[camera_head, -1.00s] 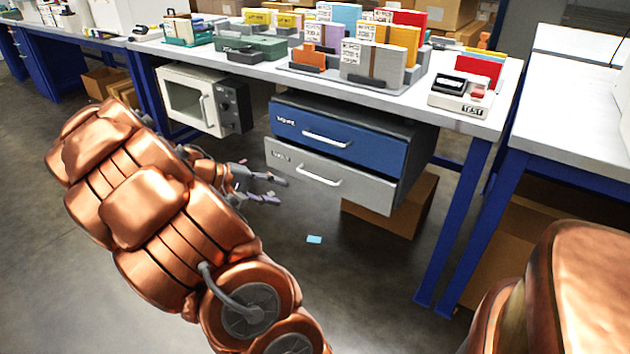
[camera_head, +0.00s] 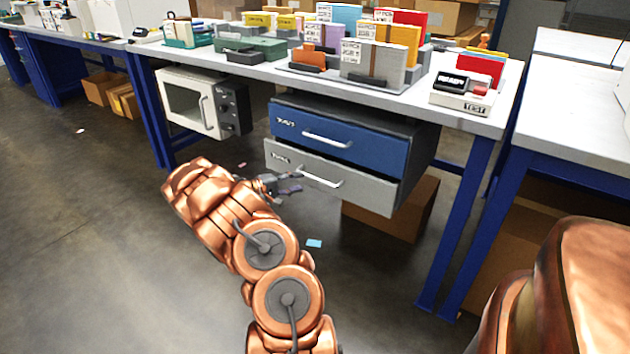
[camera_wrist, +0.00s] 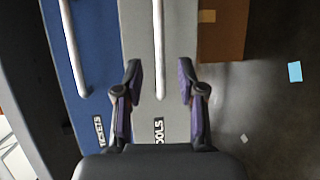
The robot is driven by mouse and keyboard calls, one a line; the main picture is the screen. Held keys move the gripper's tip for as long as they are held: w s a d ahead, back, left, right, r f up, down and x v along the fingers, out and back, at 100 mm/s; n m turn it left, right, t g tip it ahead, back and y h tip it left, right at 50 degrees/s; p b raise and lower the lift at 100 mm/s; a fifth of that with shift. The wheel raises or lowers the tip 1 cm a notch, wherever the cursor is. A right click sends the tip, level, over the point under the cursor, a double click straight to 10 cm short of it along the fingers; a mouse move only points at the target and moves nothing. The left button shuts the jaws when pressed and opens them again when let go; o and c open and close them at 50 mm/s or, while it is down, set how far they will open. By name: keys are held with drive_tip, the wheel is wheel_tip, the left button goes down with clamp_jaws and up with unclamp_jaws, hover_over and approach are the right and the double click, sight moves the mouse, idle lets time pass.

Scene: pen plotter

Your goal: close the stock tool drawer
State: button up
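The grey lower drawer (camera_head: 355,190), labelled TOOLS, is under the workbench below a blue drawer (camera_head: 375,145). Its front seems to stand slightly forward of the blue one; how far it is out is hard to tell. A silver bar handle (camera_head: 320,177) runs across it. My gripper (camera_head: 297,181) is just in front of the grey drawer, left of the handle's middle. In the wrist view my gripper (camera_wrist: 159,80) is open and empty, its two fingers apart on either side of the handle (camera_wrist: 158,35). Contact cannot be told.
A white oven-like box (camera_head: 190,100) hangs to the left under the workbench (camera_head: 270,72). A cardboard box (camera_head: 415,215) stands on the floor behind the drawers. A blue bench leg (camera_head: 465,220) is to the right. The floor in front is clear except for small scraps, one light blue (camera_head: 314,243).

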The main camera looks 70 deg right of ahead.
sight(313, 179)
drive_tip(key=shift+b+x, duration=1.1)
drive_tip(key=shift+x, duration=2.7)
drive_tip(key=shift+c, duration=0.3)
clamp_jaws()
